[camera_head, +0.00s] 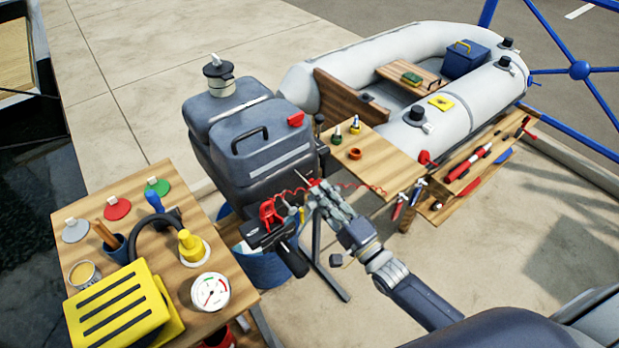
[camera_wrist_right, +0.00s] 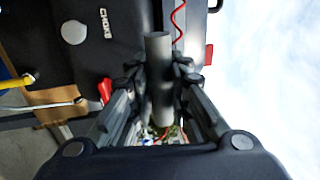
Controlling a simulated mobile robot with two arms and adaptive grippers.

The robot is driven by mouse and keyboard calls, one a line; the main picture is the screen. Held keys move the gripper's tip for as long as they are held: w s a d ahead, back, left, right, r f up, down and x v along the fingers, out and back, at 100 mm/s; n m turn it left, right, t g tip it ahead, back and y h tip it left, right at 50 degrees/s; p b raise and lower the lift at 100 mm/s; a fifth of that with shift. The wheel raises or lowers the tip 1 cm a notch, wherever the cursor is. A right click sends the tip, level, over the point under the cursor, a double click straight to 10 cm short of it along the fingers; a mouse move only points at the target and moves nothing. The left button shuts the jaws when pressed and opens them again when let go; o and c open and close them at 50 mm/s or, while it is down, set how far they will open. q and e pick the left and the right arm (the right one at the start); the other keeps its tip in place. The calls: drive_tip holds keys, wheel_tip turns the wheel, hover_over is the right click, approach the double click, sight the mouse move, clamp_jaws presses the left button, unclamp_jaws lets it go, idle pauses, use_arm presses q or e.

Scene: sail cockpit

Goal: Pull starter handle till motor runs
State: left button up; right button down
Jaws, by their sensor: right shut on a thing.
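The outboard motor (camera_head: 265,150) stands upright in the middle of the head view, dark grey with a black carry handle and a red latch on top. My right gripper (camera_head: 312,190) is at its front face. In the right wrist view, my right gripper (camera_wrist_right: 161,105) is shut on a grey cylindrical bar, which looks like the starter handle (camera_wrist_right: 160,85). The motor's dark face (camera_wrist_right: 110,65) lies behind it, with a grey knob by the CHOKE label. In the head view the handle is mostly hidden by my fingers. My left gripper is not in view.
A coiled red cord (camera_head: 365,186) runs right. A small wooden table (camera_head: 375,165) and inflatable boat (camera_head: 350,75) stand behind.

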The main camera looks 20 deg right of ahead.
drive_tip(key=r+p+v, duration=0.1)
drive_tip(key=v, duration=0.7)
drive_tip(key=shift+s, duration=0.15)
drive_tip(key=shift+r, duration=0.15)
drive_tip(key=c, duration=1.7)
unclamp_jaws()
drive_tip(key=shift+o, duration=1.2)
drive_tip(key=shift+d+r, duration=0.1)
drive_tip(key=shift+s, duration=0.1)
drive_tip(key=v, duration=1.2)
